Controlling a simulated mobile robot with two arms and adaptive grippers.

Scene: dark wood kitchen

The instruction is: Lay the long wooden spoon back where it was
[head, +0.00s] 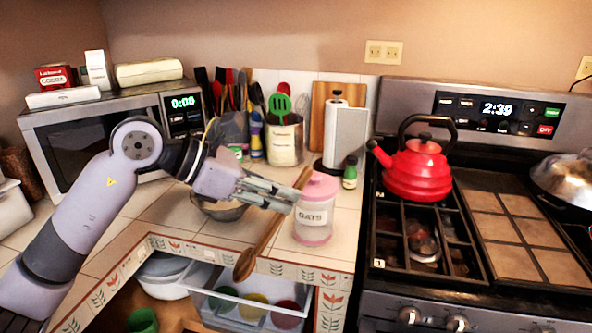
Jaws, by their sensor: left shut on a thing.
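The long wooden spoon (265,240) is in my left gripper (292,202). Its bowl end points down and toward the front, over the counter's tiled edge. Its handle rises up to the right, just left of the pink-lidded oats jar (314,236). My left gripper is shut on the handle, and its fingers hide part of it. The gripper's tips reach in front of the oats jar; I cannot tell whether they touch it. A bowl (222,213) sits on the counter, partly hidden behind the gripper. My right gripper is not in view.
A utensil crock (285,143) and a paper towel holder (346,138) stand behind. A red kettle (416,172) is on the stove at the right. A microwave (65,145) fills the left. An open drawer (240,305) juts out below the counter edge.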

